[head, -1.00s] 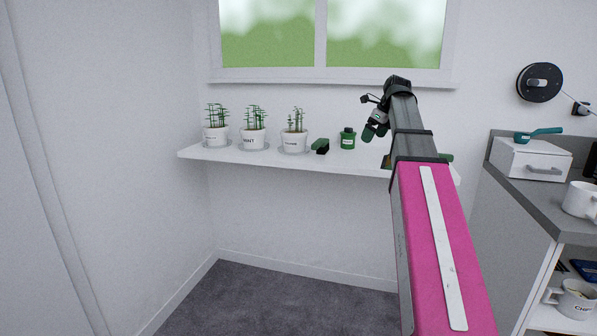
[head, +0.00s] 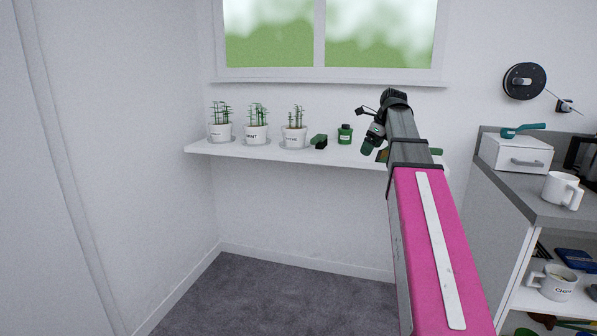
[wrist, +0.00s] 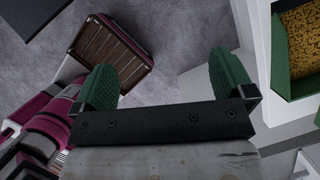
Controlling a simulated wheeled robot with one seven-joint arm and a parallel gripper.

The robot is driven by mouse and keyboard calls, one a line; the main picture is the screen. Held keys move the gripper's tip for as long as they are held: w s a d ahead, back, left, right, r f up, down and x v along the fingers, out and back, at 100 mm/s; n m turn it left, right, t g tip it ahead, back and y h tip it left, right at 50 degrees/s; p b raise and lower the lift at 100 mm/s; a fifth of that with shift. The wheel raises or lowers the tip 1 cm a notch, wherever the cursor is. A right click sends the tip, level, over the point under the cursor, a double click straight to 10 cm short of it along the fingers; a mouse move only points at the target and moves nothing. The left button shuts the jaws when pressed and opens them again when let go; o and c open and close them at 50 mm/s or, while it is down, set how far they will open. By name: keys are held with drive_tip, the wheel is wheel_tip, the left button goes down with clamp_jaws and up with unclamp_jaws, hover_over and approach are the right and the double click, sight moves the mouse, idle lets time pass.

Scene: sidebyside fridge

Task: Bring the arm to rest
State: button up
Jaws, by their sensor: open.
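My pink and grey arm (head: 432,245) reaches forward and up in the head view, toward the white wall shelf under the window. My gripper (head: 372,146) hangs at the arm's far end, in front of the right part of the shelf. In the wrist view my gripper (wrist: 163,80) shows two green ridged fingers spread apart. Nothing is between them. Below it are grey carpet and, at the left, pink parts of my own body.
The white shelf (head: 215,151) holds several potted plants, a dark green block (head: 319,141) and a green bottle (head: 345,134). A grey-topped cabinet (head: 500,195) stands right, bearing a white drawer box (head: 515,153) and a mug (head: 562,190). Carpet (head: 270,295) is clear in front.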

drive_tip(key=s+a+f+n+g+h, duration=0.1)
drive_tip(key=s+f+n, duration=0.6)
drive_tip(key=f, duration=0.8)
drive_tip(key=s+a+f+n+g+h, duration=0.1)
drive_tip(key=s+a+f+n, duration=0.2)
drive_tip(key=s+f+n, duration=0.4)
drive_tip(key=s+a+f+n+h, duration=0.1)
drive_tip(key=s+a+f+n, duration=0.2)
drive_tip(key=f, duration=2.1)
drive_tip(key=s+n, duration=0.4)
drive_tip(key=n, duration=0.3)
drive_tip(key=shift+s+f+n+g, duration=0.25)
drive_tip(key=shift+s+n+g, duration=0.15)
